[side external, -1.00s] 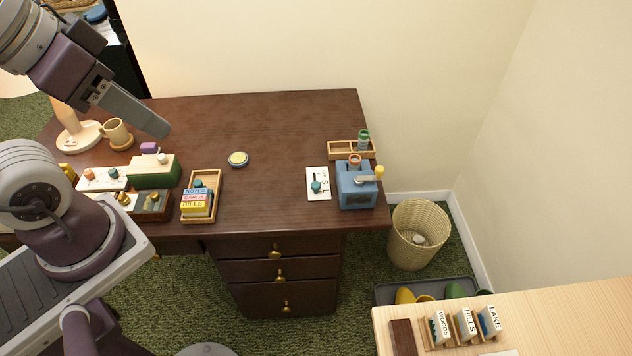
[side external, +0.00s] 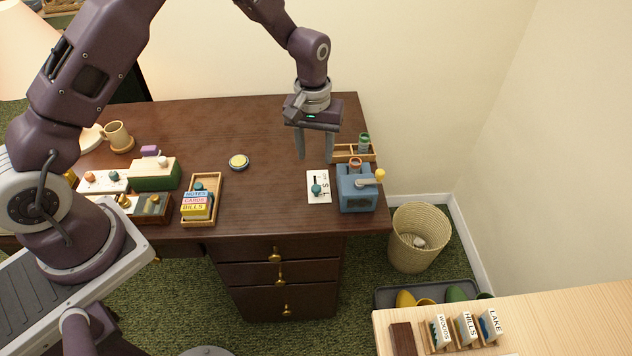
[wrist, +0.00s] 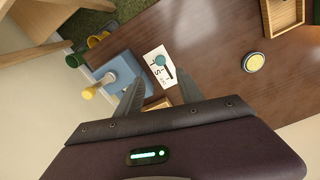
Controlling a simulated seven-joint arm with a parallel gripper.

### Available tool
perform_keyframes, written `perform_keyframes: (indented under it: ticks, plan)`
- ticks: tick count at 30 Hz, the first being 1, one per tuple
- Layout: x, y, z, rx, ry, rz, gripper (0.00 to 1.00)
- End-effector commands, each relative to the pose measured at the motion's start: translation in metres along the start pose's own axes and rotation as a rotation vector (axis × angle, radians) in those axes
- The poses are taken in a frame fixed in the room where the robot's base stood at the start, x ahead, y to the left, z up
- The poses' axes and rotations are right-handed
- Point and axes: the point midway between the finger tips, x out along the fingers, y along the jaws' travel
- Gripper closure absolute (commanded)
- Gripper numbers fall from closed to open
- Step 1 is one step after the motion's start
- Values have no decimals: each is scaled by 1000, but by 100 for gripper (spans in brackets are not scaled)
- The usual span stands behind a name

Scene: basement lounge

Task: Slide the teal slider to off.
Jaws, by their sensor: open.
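A white card (side external: 325,180) with a dark slot and black letters lies on the desk, left of a blue box. A round teal knob, the teal slider (side external: 316,189), stands on it at the near end of the slot. The knob also shows in the wrist view (wrist: 160,61); the lettering is too small to read surely. My gripper (side external: 315,160) is open and empty, pointing down above the desk, just behind the card in the side view. In the wrist view my gripper's fingers (wrist: 161,78) spread to either side, with the knob between and beyond their tips.
The blue box (side external: 356,196) with a yellow-knobbed handle stands close right of the card. A wooden tray (side external: 340,154) is behind it. A yellow-lidded tin (side external: 239,162) and a card tray (side external: 216,208) lie left. The desk between tin and card is clear.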

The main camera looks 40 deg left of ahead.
Motion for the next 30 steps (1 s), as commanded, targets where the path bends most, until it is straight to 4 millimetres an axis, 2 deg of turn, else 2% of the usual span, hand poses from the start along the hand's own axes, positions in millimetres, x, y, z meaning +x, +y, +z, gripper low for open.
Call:
perform_keyframes:
  ticks: [1, 3, 14, 18, 25, 30]
  plan:
    - [19, 1, 0, -13, -14, -10, 55]
    - [35, 1, -1, -26, -23, -17, 55]
    - [97, 0, 2, -32, -29, -20, 55]
    - [108, 0, 1, -31, -26, -19, 55]
    - [109, 0, 1, -30, -26, -19, 55]
    - [109, 0, 1, -30, -26, -19, 89]
